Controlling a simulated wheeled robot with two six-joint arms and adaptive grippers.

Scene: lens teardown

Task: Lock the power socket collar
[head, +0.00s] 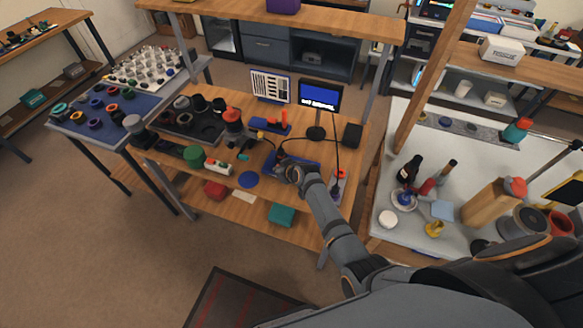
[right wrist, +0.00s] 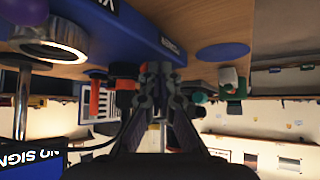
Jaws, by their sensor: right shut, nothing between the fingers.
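I cannot make out the power socket collar for certain in either view. My right gripper (head: 283,172) is over the wooden bench, at the near left end of a blue block (head: 303,170), and hides part of it. In the right wrist view my right gripper (right wrist: 158,98) has its dark fingers together with nothing held. The blue block with white lettering (right wrist: 115,28) fills the upper left there, close to the fingers. I cannot tell whether the fingers touch anything. My left gripper is out of view.
A small monitor (head: 320,96) reading "NO SIGNAL" stands behind the gripper, with a black cable hanging near it. A black box (head: 352,135) is to its right. A flat blue disc (head: 247,179) lies left of the gripper, and a red-and-white part (head: 217,166) lies farther left.

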